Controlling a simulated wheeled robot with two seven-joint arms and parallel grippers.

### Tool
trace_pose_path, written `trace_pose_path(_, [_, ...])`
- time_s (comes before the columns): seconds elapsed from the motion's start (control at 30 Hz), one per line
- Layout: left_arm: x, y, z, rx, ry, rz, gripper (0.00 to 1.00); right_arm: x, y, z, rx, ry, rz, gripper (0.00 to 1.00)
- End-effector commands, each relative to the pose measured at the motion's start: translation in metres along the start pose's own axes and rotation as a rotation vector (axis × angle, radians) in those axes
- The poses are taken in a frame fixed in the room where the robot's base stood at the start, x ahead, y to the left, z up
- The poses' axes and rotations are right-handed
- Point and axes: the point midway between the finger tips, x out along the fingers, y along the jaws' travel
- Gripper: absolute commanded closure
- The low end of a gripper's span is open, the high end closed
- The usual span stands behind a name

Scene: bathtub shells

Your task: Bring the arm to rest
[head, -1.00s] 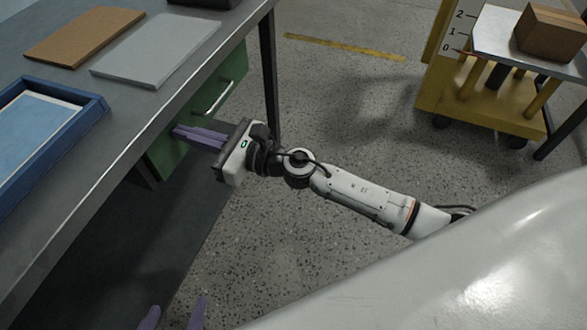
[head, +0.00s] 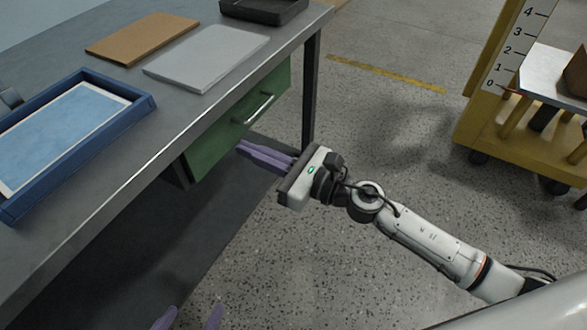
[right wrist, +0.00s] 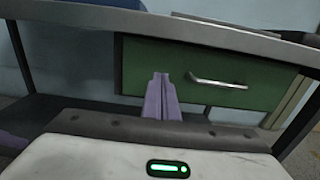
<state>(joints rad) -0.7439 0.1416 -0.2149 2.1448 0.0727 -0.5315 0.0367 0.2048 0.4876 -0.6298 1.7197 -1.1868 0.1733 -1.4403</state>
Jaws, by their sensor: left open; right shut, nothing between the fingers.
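My right gripper (head: 267,157) has purple fingers that are shut with nothing between them. It is in front of the green drawer (head: 238,117) under the workbench, below and beside the drawer's metal handle (head: 259,108). The right wrist view shows the shut fingers (right wrist: 162,98) pointing at the drawer front (right wrist: 148,70), left of the handle (right wrist: 218,82). The drawer looks closed. My left gripper (head: 188,318) shows only as two purple fingertips at the bottom edge of the head view, spread apart and empty. The rest of it is out of frame.
The grey workbench (head: 118,100) carries a blue tray (head: 148,103), a brown board (head: 140,38), a grey board (head: 205,57) and a dark tray (head: 265,10). A yellow cart (head: 470,130) stands at the right. Open floor (head: 370,130) lies between bench and cart.

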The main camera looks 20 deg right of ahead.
Motion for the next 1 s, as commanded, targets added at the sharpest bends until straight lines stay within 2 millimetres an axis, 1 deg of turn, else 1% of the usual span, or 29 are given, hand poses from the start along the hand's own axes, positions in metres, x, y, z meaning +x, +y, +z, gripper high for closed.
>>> trace_pose_path(0.03, [0.001,0.0,0.002,-0.002,0.001,0.0,0.3,-0.014,0.0,-0.003,0.002,0.003,0.0,1.0])
trace_pose_path(0.1, [0.002,0.0,0.001,-0.004,0.004,0.001,0.3,-0.029,0.001,-0.003,0.0,0.003,0.001,1.0])
trace_pose_path(0.2, [0.003,0.0,0.0,-0.007,0.012,0.002,0.3,-0.048,0.001,-0.003,0.0,0.003,0.001,1.0])
trace_pose_path(0.3, [0.002,0.001,-0.001,-0.011,0.018,0.004,0.3,-0.06,0.001,-0.002,0.003,0.002,0.002,1.0])
trace_pose_path(0.4, [0.002,0.001,0.0,-0.013,0.017,0.005,0.3,-0.069,0.001,-0.001,0.002,0.001,0.003,1.0])
trace_pose_path(0.57, [0.002,0.002,0.003,-0.016,0.011,0.005,0.3,-0.073,0.001,0.0,0.001,0.001,0.003,1.0])
trace_pose_path(0.67, [0.001,0.002,0.004,-0.017,0.009,0.005,0.3,-0.074,0.002,0.0,0.064,-0.008,-0.012,1.0])
trace_pose_path(0.73, [0.001,0.002,0.004,-0.017,0.009,0.005,0.3,-0.077,0.003,-0.002,0.222,-0.03,-0.05,1.0])
trace_pose_path(0.77, [0.001,0.002,0.004,-0.017,0.009,0.005,0.3,-0.08,0.003,-0.004,0.328,-0.044,-0.076,1.0])
trace_pose_path(0.87, [0.001,0.002,0.004,-0.017,0.009,0.005,0.3,-0.095,-0.001,-0.018,0.826,-0.113,-0.202,1.0])
trace_pose_path(0.9, [0.001,0.002,0.004,-0.017,0.009,0.005,0.3,-0.105,-0.003,-0.029,1.07,-0.151,-0.269,1.0])
trace_pose_path(0.97, [0.001,0.002,0.004,-0.017,0.009,0.005,0.3,-0.123,-0.004,-0.051,1.437,-0.216,-0.376,1.0])
trace_pose_path(1.0, [0.001,0.002,0.004,-0.017,0.009,0.005,0.3,-0.135,-0.002,-0.067,1.666,-0.263,-0.445,1.0])
